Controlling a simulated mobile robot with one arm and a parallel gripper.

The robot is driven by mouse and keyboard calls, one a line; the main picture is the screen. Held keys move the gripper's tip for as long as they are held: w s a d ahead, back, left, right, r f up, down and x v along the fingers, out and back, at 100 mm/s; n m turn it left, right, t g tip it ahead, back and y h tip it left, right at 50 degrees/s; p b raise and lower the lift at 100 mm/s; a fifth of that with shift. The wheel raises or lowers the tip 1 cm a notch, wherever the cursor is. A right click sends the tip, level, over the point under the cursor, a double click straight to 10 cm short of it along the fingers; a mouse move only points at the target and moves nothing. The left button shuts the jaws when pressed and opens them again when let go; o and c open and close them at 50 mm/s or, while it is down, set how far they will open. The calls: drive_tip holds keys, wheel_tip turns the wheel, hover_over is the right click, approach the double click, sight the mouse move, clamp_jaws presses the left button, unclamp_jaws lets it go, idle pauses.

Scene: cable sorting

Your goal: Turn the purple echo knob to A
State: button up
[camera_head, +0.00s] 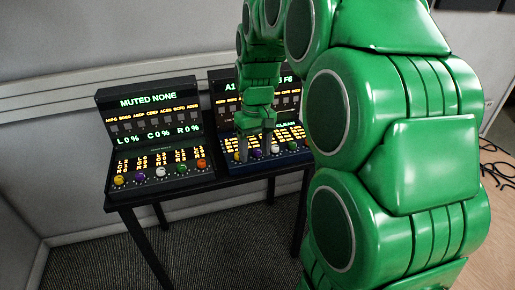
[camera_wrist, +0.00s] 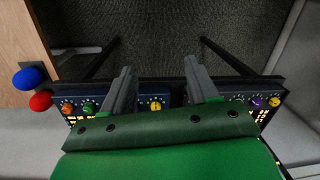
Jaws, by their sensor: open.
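Two black sloped consoles stand side by side, each with a row of coloured knobs. The right console (camera_head: 217,137) has a purple knob (camera_head: 257,153) near its front edge, close to my gripper's fingertips. My gripper (camera_head: 256,150) is open and empty, pointing down over that console's left front. In the wrist view, the fingers (camera_wrist: 162,92) have a yellow knob (camera_wrist: 155,104) in the gap between them; some knobs of this row are hidden behind a finger. The left console (camera_head: 160,192) also has a purple knob (camera_head: 138,177), seen in the wrist view (camera_wrist: 257,101). I cannot read which is labelled echo.
The left screen (camera_head: 148,100) reads MUTED NONE; the right screen is partly covered by my arm. Green (camera_head: 291,145) and white (camera_head: 275,149) knobs sit beside the purple one. A blue ball (camera_wrist: 30,77) and a red ball (camera_wrist: 40,100) show at the wrist view's left. Dark floor (camera_head: 220,240) lies in front.

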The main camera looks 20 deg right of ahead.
drive_tip(key=w+d+f, duration=0.2)
drive_tip(key=w, duration=0.5)
drive_tip(key=w+d+f, duration=0.2)
drive_tip(key=w+f, duration=0.1)
drive_tip(key=w, duration=0.3)
drive_tip(key=n, duration=0.1)
hover_over(257, 150)
drive_tip(key=shift+t, duration=0.4)
drive_tip(key=f, duration=0.5)
drive_tip(key=shift+d+f, duration=0.15)
drive_tip(key=shift+d, duration=0.15)
drive_tip(key=shift+a+f, duration=0.2)
drive_tip(key=shift+f, duration=3.7)
drive_tip(key=shift+c, duration=0.3)
drive_tip(key=c, duration=1)
